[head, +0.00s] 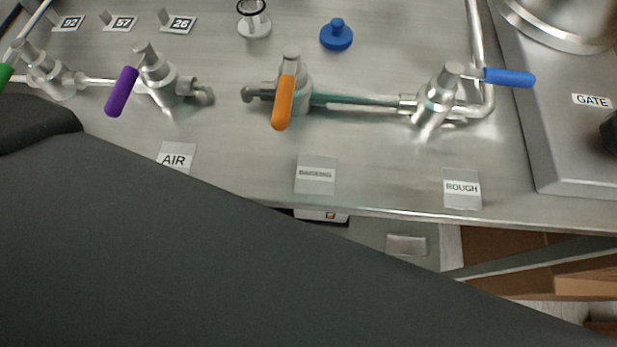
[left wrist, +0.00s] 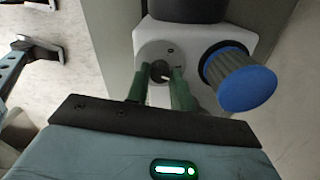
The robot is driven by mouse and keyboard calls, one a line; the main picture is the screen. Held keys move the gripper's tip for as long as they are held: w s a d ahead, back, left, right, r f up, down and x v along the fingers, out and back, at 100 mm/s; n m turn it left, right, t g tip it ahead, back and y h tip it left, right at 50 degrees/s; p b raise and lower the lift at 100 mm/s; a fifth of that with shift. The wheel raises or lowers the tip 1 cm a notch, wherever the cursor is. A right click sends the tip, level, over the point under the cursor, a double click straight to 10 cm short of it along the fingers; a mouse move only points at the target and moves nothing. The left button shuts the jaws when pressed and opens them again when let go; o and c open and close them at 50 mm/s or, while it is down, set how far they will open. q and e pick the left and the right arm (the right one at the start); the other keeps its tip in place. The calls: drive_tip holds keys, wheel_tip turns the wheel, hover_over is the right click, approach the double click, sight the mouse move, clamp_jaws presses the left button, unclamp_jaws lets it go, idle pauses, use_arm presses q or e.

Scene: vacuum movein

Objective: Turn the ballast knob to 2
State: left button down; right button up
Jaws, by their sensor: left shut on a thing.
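In the left wrist view, a round grey knob (left wrist: 160,50) with a small dark mark sits on a white housing (left wrist: 220,38); I take it to be the ballast knob. My left gripper (left wrist: 160,74) has its two green fingers on either side of the knob's near part, and it is shut on the knob. The fingers partly cover the knob's lower face, and I cannot read a number or setting on it. My left gripper does not show in the head view. My right gripper is in neither view.
A dark knob with a blue cap (left wrist: 246,82) stands close right of my left fingers. In the head view, a steel panel carries valves with purple (head: 122,91), orange (head: 283,102) and blue (head: 509,77) handles. My dark arm covers the lower left.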

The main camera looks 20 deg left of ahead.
use_arm(q)
drive_tip(key=c, duration=1.2)
unclamp_jaws()
